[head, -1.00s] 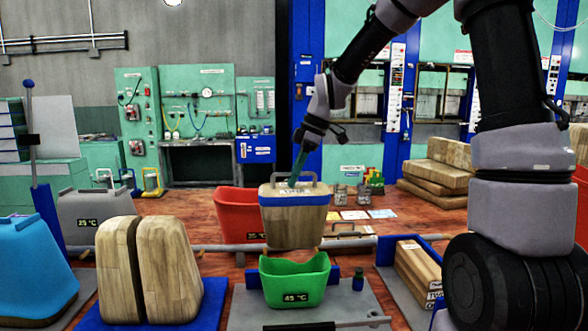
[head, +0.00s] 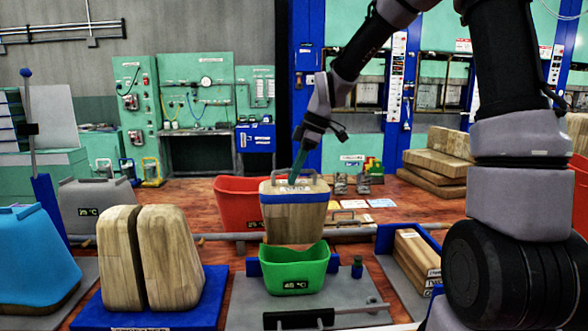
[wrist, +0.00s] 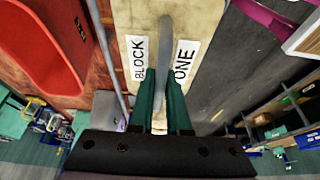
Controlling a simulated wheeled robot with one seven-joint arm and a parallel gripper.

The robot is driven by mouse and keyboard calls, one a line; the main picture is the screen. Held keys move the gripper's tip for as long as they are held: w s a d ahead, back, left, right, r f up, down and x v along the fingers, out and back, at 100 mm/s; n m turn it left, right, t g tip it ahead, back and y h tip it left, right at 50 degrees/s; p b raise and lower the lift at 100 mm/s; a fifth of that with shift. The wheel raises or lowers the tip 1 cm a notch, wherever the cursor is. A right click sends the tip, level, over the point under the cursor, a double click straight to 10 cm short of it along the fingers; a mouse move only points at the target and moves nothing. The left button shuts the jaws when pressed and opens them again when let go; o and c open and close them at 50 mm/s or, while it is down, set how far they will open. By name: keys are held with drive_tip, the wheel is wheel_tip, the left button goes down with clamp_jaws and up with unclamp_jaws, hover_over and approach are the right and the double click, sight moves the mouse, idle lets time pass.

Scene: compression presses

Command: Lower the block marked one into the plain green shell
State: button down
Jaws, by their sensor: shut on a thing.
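The block marked one is a wooden block (head: 296,228) with a blue band and a metal handle on top. In the wrist view its top (wrist: 136,27) shows labels reading BLOCK and ONE. My gripper (head: 294,181) is shut on its handle; the teal fingers (wrist: 160,85) pinch it in the wrist view. The block hangs upright above the plain green shell (head: 294,272), marked 45 °C. In the head view the block's lower edge is close to the shell's back rim. I cannot tell whether they touch. The shell's inside is mostly hidden.
A red shell (head: 230,203) stands behind, to the left. A split wooden form (head: 150,262) on a blue base and a blue shell (head: 32,258) stand at left. A lever bar (head: 340,312) lies in front. A wooden block (head: 415,258) lies in a tray at right.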

sight(314, 186)
drive_tip(key=shift+f, duration=8.15)
drive_tip(key=c, duration=0.8)
unclamp_jaws()
drive_tip(key=v, duration=1)
drive_tip(key=shift+d+r, duration=0.1)
drive_tip(key=shift+r, duration=0.3)
